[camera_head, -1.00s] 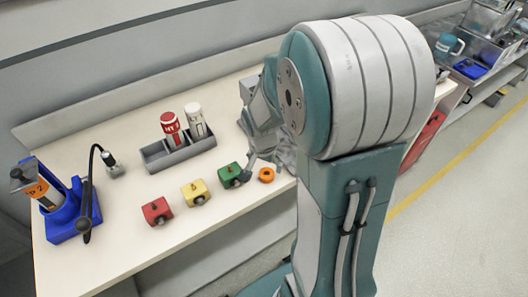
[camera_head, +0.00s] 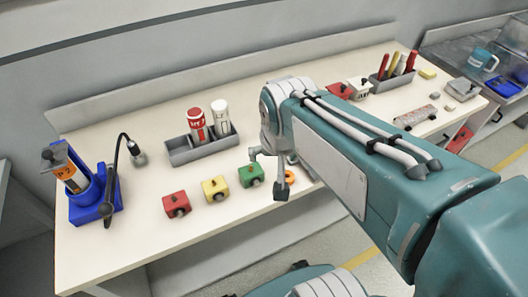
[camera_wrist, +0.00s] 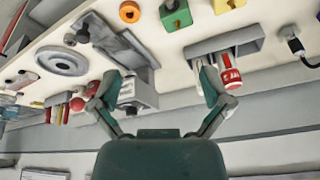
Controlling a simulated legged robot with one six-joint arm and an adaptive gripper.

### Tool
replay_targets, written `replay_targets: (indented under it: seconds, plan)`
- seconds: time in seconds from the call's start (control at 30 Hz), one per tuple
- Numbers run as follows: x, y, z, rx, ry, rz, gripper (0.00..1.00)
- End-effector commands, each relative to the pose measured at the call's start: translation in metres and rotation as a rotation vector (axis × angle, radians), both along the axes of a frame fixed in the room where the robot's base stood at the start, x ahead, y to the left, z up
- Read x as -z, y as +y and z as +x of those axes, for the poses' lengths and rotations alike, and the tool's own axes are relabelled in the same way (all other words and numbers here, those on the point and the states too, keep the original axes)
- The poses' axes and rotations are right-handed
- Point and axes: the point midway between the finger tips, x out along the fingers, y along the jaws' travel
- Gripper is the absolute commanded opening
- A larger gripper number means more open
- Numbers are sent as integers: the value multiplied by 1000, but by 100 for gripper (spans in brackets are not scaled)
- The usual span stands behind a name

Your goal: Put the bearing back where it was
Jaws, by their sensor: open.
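An orange ring (camera_head: 290,177) lies flat on the bench beside the green block (camera_head: 251,175), partly behind my gripper. It also shows in the wrist view (camera_wrist: 129,12) at the top edge. A larger grey ring-shaped part (camera_wrist: 62,61) lies on the bench in the wrist view; I cannot tell which ring is the bearing. My gripper (camera_head: 268,171) hangs over the bench near the green block. In the wrist view my gripper (camera_wrist: 160,72) has its fingers spread wide with nothing between them.
A red block (camera_head: 176,204) and a yellow block (camera_head: 215,189) stand left of the green one. A grey tray (camera_head: 179,154) holds red and white cylinders. A blue holder (camera_head: 85,209) stands at the left end. Tools and small parts crowd the bench's right side.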

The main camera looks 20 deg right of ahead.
Motion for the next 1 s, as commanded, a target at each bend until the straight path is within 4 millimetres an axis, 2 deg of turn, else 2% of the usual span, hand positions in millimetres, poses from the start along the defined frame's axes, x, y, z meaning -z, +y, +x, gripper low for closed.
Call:
replay_targets:
  seconds: [0.1,0.3,1.0]
  plan:
    - [-17,16,-24,-160,-71,-37,98]
    - [-27,28,-48,-325,-134,-82,98]
    - [-28,30,-50,-345,-140,-88,98]
